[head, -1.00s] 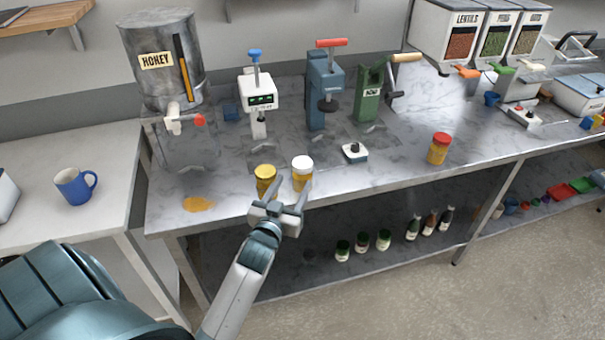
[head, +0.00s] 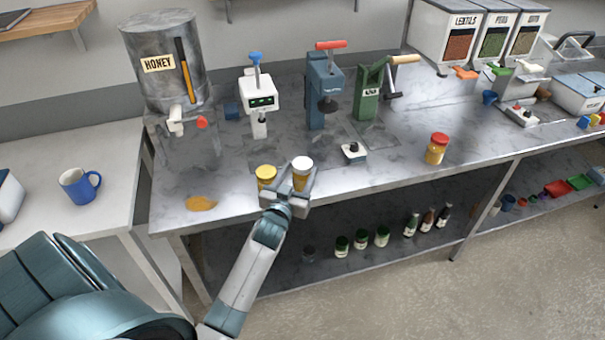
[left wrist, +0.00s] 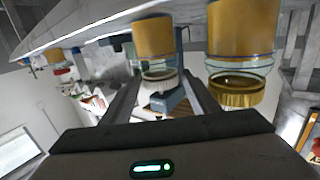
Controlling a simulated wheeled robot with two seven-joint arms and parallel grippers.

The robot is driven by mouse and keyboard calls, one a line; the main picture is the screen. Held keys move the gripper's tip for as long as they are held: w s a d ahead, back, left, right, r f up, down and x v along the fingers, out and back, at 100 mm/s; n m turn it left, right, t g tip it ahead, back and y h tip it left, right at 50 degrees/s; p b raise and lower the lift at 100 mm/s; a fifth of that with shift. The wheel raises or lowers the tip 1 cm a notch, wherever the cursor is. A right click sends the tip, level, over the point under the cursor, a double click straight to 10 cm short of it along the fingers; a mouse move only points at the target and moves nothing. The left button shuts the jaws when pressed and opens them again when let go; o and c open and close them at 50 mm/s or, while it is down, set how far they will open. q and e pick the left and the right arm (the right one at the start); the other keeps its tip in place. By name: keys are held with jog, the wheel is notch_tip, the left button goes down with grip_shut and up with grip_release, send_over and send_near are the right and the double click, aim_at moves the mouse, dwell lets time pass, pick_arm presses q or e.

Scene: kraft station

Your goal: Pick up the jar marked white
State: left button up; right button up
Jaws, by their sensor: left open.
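The white-lidded jar (head: 302,165) of amber honey stands near the front edge of the metal bench. It also shows, inverted, in the left wrist view (left wrist: 154,38), in line with the space between the fingers. My left gripper (head: 297,184) is open, with its fingers at the sides of this jar; contact cannot be told. The left gripper's fingers (left wrist: 162,85) show apart in the left wrist view. A yellow-lidded jar (head: 265,174) stands close on the left, outside the fingers; it shows on the right in the left wrist view (left wrist: 240,45). My right gripper is out of view.
A red-lidded jar (head: 436,150) stands farther right on the bench. A honey tank (head: 150,85), a white device (head: 259,95), and blue (head: 322,90) and green (head: 368,95) presses stand behind. A honey puddle (head: 200,203) lies at left. Bench between white- and red-lidded jars is mostly clear.

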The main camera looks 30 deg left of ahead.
pick_arm(q)
jog(key=shift+w+a+f, duration=0.1)
jog(key=shift+w+a, duration=0.1)
jog(key=shift+w, duration=0.5)
jog(key=c, duration=1.1)
jog(key=shift+c, duration=0.2)
jog(key=shift+r, duration=0.85)
notch_tip(320, 180, up, 2)
jog(key=shift+r+b, duration=0.25)
jog(key=shift+b, duration=0.55)
jog(key=s+d+r+b, duration=0.3)
jog(key=d+r, duration=0.4)
jog(key=d, duration=0.4)
jog(key=shift+s, duration=0.15)
